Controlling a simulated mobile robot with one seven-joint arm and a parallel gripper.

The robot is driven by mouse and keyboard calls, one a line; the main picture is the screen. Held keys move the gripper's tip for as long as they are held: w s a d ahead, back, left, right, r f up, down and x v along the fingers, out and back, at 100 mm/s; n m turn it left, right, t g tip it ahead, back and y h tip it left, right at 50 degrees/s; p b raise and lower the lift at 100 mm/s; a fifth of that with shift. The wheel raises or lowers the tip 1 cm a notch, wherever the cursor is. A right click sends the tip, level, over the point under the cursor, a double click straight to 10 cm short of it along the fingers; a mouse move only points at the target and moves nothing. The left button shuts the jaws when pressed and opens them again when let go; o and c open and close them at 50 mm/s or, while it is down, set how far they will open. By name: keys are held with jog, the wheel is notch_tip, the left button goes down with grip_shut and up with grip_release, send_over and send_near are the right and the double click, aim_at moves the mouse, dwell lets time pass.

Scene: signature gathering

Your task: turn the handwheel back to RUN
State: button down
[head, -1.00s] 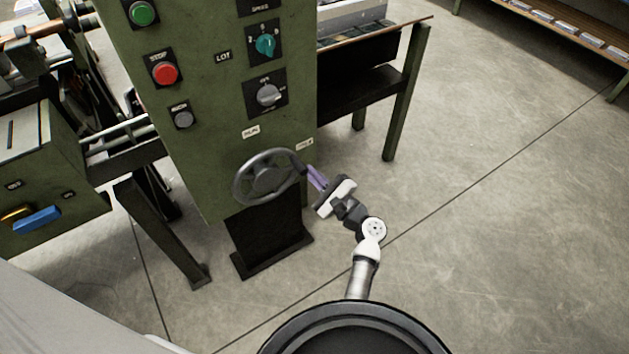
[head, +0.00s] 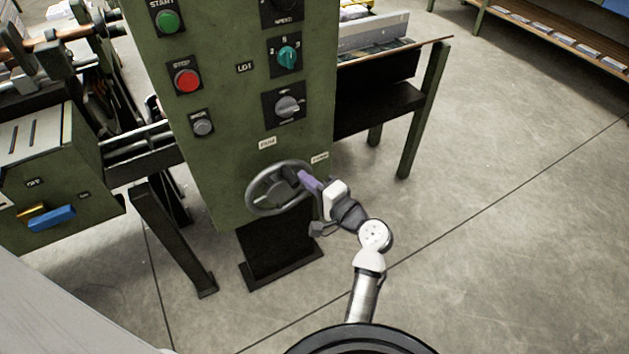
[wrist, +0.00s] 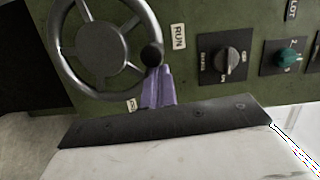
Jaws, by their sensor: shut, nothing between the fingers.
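The grey handwheel (head: 252,196) is on the lower front of the green cabinet; it also shows in the wrist view (wrist: 58,50). Its dark knob (wrist: 152,54) sits on the rim, close to the RUN label (wrist: 179,37). In the head view the RUN label (head: 267,143) is above the wheel and a second label (head: 320,158) is to its right. My gripper (head: 303,177) reaches the wheel's right side with its purple fingers shut and empty. In the wrist view the fingertips (wrist: 158,70) are right at the knob and seem to touch it. The second label is partly hidden there.
The green cabinet (head: 225,120) carries a red STOP button (head: 187,80), a green START button (head: 168,21) and selector knobs above the wheel. A dark pedestal (head: 275,245) stands below the wheel. A side table (head: 408,150) is at right, with open floor in front.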

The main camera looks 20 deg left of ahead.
jog(key=shift+s+a+r+n, duration=0.15)
jog(key=shift+s+a+n, duration=0.35)
jog(key=shift+n, duration=0.1)
jog(key=shift+w+d, duration=0.1)
dwell(0.3)
